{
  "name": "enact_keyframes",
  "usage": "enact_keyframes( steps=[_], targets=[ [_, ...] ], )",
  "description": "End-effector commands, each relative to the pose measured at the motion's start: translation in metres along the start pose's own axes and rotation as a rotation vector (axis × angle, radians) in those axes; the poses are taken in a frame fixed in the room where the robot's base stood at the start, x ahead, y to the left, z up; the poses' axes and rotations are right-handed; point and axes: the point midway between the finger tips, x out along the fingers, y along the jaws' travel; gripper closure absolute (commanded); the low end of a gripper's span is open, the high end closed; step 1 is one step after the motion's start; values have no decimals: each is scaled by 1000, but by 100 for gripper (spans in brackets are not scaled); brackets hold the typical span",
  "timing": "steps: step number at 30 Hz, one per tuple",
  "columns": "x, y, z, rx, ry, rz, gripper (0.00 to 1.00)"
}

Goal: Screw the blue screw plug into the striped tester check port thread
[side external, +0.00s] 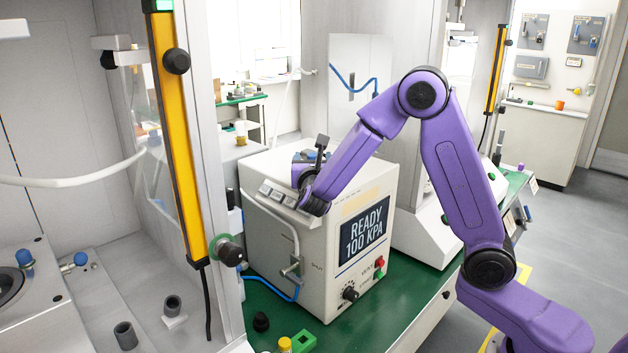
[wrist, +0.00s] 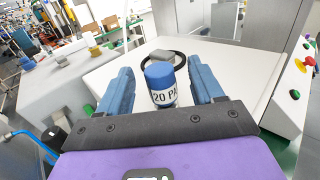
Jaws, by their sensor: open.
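A blue cylinder (wrist: 160,82) with a white band printed "20 PA" stands between my fingers in the wrist view. It looks like the blue screw plug, but its thread is hidden. My gripper (wrist: 161,88) is open, one blue finger on each side of the cylinder, with a gap on both sides. In the side external view my gripper (side external: 306,160) is over the top of the white tester (side external: 285,230), whose screen reads "READY 100 KPA". The tester has a pale tan stripe above the screen. I cannot pick out the check port thread.
Behind the cylinder are a black ring (wrist: 182,62) and a grey block (wrist: 161,57). A yellow-topped part (side external: 285,345) and a black knob (side external: 261,322) sit on the green bench (side external: 395,300).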

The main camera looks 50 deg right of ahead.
Motion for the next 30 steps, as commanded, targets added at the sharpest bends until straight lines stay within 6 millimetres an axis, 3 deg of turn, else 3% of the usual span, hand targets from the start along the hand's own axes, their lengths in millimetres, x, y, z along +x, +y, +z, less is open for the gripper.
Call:
enact_keyframes(
  steps=[12,18,24,30],
  targets=[
    [-91,1,0,-1,-1,6,33],
    [-124,1,0,-1,0,4,33],
    [-142,0,0,0,1,1,33],
    [-144,0,0,0,0,0,33]
  ],
)
